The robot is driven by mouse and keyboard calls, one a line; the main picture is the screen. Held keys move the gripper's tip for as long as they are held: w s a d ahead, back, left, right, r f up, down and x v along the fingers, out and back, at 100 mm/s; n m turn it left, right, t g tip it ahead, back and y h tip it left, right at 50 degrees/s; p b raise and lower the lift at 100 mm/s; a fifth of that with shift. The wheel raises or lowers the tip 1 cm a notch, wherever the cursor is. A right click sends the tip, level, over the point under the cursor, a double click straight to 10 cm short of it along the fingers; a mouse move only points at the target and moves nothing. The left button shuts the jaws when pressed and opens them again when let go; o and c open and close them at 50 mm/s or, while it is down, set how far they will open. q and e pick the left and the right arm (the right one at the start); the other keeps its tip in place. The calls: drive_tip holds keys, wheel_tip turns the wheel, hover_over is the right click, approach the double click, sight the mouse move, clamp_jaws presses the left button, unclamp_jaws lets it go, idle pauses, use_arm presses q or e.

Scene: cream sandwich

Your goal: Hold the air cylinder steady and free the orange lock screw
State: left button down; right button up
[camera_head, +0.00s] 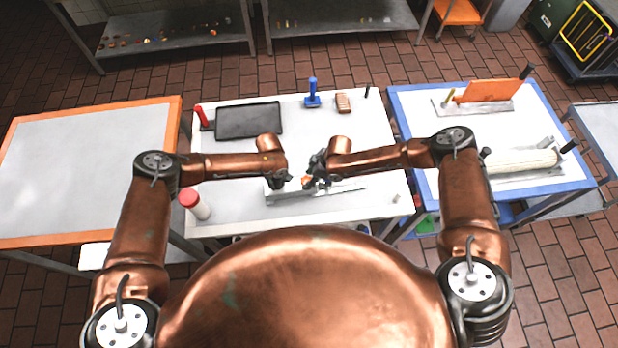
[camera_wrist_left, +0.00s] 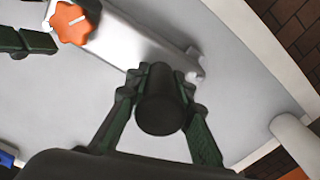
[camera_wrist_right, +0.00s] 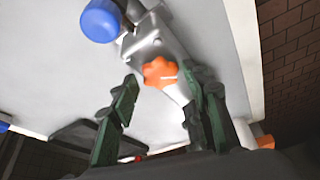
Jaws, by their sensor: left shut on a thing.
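A silver metal device (camera_head: 345,189) lies on the middle white table. Its orange star-shaped lock screw (camera_wrist_right: 160,71) shows in the right wrist view and also at the upper left of the left wrist view (camera_wrist_left: 73,24). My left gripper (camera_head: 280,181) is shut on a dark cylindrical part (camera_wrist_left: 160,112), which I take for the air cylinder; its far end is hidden. My right gripper (camera_wrist_right: 165,95) is open, with the lock screw beyond and between its fingertips; I cannot tell whether they touch. A blue round end (camera_wrist_right: 100,20) shows near the device.
A red-capped bottle (camera_head: 195,203) stands at the table's front left. The orange-edged left table (camera_head: 85,170) is bare.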

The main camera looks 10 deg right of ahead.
drive_tip(key=shift+o, duration=0.7)
drive_tip(key=v, duration=1.2)
drive_tip(key=shift+c, duration=1.2)
